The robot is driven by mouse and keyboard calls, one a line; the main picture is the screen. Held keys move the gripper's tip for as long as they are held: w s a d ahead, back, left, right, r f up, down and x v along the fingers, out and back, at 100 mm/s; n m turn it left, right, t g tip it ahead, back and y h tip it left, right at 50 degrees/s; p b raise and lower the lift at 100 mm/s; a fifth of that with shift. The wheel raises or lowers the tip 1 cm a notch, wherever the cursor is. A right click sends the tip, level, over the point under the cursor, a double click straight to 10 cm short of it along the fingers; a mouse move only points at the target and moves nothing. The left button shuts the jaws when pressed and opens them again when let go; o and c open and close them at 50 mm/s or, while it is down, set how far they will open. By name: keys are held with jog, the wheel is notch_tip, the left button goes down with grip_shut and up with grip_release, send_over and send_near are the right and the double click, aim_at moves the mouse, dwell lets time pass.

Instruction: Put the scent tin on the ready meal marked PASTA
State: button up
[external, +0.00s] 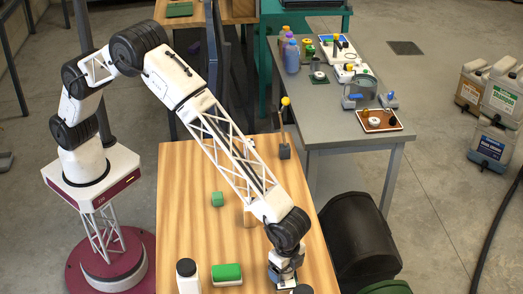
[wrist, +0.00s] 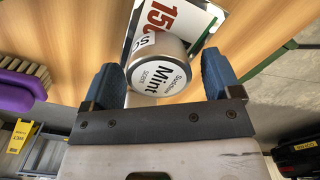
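The scent tin (wrist: 157,75), a short silver-grey cylinder with a white face reading "Mint", is between my gripper's blue fingers in the wrist view. My gripper (wrist: 160,62) is open around it. The tin is close to the left finger, and a gap shows at the right finger. In the external view my gripper (external: 281,278) is low over the near right part of the wooden table. The tin cannot be made out there. No ready meal marked PASTA can be read in either view.
A white card with a red "150" (wrist: 200,18) is behind the tin. A purple brush (wrist: 22,83) is left of my gripper. A black bin (external: 355,235) stands right.

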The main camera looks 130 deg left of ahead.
jog(key=shift+r, duration=0.1)
notch_tip(320, 180, up, 12)
dwell(1.0)
jog(key=shift+r, duration=0.15)
dwell(0.5)
jog(key=s+d+r, duration=0.1)
jog(key=s+r, duration=0.7)
jog(key=s, duration=0.3)
jog(key=s+d+r+n+t, duration=0.1)
jog(key=s+r, duration=0.6)
jog(key=s, duration=0.4)
jog(key=s+r, duration=0.8)
jog(key=s, duration=0.2)
jog(key=s+d+f+n+t, duration=0.1)
jog(key=s+f, duration=0.1)
jog(key=s, duration=3.4)
jog(key=shift+d+f+t, duration=0.15)
jog(key=shift+f+t, duration=0.15)
